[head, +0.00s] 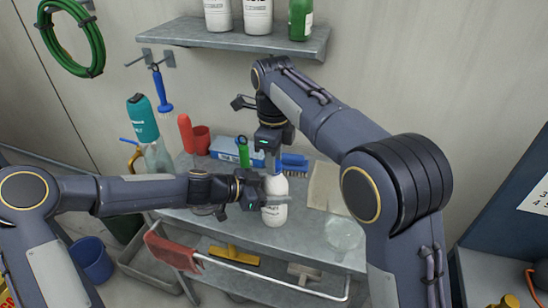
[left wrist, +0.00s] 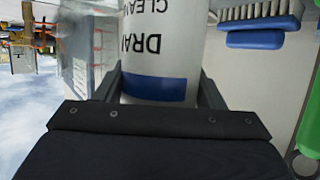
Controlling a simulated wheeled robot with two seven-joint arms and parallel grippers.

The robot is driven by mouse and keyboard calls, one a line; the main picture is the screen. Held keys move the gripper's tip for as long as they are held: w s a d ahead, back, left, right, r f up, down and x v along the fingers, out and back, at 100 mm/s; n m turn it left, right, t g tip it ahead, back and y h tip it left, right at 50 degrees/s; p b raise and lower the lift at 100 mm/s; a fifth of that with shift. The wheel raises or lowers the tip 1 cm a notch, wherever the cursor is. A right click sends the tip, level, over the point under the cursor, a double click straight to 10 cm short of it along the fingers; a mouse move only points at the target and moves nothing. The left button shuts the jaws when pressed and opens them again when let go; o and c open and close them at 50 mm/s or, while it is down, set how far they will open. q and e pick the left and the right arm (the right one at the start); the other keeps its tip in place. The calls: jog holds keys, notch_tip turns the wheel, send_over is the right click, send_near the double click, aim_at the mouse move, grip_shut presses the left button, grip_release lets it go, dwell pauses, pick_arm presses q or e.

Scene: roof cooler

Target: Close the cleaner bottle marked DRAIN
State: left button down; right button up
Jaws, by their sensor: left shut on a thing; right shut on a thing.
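The white DRAIN cleaner bottle (head: 275,214) stands upright at the front of the grey bench. In the left wrist view the bottle (left wrist: 155,50) shows a blue band and lettering reading DRAIN CLEAN, upside down. My left gripper (head: 262,200) comes in from the left and is shut around the bottle's body; its fingers flank the bottle in the wrist view. My right gripper (head: 272,168) points down from above, its fingers shut right over the bottle's top. What it grips, seemingly the cap, is mostly hidden by the fingers, so I cannot tell how it sits on the neck.
A clear bowl (head: 343,233) is to the right. A shelf (head: 235,36) with bottles hangs above. A red cloth (head: 170,250) hangs on the front rail.

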jog(key=m, duration=0.9)
jog(key=o, duration=0.9)
jog(key=shift+r, duration=2.25)
jog(key=shift+c, duration=0.2)
